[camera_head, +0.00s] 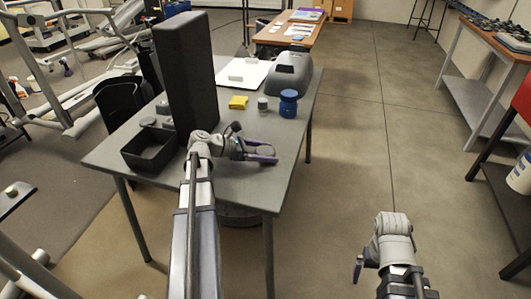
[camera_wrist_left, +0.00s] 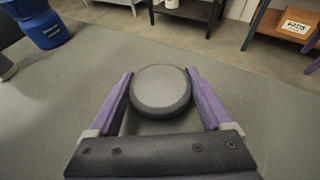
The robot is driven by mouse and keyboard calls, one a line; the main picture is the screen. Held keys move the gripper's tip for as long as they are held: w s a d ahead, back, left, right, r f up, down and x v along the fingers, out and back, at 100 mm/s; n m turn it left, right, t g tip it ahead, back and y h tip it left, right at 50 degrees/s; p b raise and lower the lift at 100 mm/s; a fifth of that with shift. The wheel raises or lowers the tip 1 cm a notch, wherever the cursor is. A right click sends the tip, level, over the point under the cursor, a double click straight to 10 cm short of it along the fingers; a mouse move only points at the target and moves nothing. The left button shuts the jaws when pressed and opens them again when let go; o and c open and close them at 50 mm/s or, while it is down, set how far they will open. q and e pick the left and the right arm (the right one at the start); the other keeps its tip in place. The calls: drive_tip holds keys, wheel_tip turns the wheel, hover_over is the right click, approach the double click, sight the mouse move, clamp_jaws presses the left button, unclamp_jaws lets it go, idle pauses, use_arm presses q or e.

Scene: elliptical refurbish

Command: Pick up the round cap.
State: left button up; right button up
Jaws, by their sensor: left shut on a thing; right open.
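The round cap (camera_wrist_left: 160,91) is a dark grey disc with a bevelled rim, seen close up in the left wrist view. It sits between the two purple fingers of my left gripper (camera_wrist_left: 162,95), which is shut on it. In the head view my left gripper (camera_head: 270,154) is low over the right front part of the grey table (camera_head: 240,190); the cap is hard to make out there. My right gripper (camera_head: 360,268) is only partly visible, in front of the table to the right; it is open and away from the table.
A tall dark block (camera_head: 185,70) and an open black tray (camera_head: 148,152) stand on the table's left. The table's right front is clear.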

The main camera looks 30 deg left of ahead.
sight(266, 150)
use_arm(q)
drive_tip(key=shift+r, duration=0.1)
use_arm(e)
drive_tip(key=shift+r, duration=0.15)
use_arm(q)
wheel_tip(266, 150, up, 10)
drive_tip(key=p, duration=1)
use_arm(e)
wheel_tip(266, 150, up, 10)
drive_tip(key=shift+c, duration=0.2)
